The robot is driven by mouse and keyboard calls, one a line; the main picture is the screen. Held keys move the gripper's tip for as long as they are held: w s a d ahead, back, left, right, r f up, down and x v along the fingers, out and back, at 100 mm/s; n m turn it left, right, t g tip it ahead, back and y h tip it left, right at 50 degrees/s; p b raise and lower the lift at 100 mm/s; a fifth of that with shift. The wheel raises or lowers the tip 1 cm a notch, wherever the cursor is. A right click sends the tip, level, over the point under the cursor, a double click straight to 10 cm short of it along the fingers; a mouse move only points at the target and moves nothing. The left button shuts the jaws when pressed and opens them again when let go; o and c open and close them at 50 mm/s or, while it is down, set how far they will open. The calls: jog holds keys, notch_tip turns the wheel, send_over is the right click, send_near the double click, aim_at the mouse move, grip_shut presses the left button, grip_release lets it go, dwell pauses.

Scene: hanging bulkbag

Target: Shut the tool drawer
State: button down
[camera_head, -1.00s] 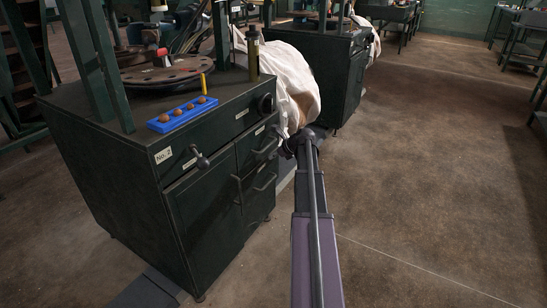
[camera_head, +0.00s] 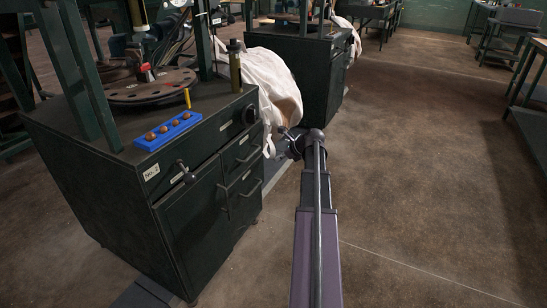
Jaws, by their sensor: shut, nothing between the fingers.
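The dark green cabinet (camera_head: 110,195), labelled No. 2, stands at left. A column of drawers (camera_head: 243,158) with bar handles is at the right of its front, beside a larger door (camera_head: 196,222). The drawers look close to flush; I cannot tell how far any one stands out. My arm reaches forward from the bottom middle. My gripper (camera_head: 284,138) is small and dark at its far end, just right of the drawers. It looks shut and empty, and I see no clear contact with the cabinet. Its fingertips are hard to make out.
A white cloth bag (camera_head: 272,85) hangs behind the gripper. On the cabinet top are a blue tray (camera_head: 168,130) with several brown balls, a round metal plate (camera_head: 150,88) and a dark bottle (camera_head: 235,65). Another cabinet (camera_head: 305,72) stands behind. The floor (camera_head: 430,190) at right is open.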

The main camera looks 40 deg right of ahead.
jog(key=shift+v, duration=0.75)
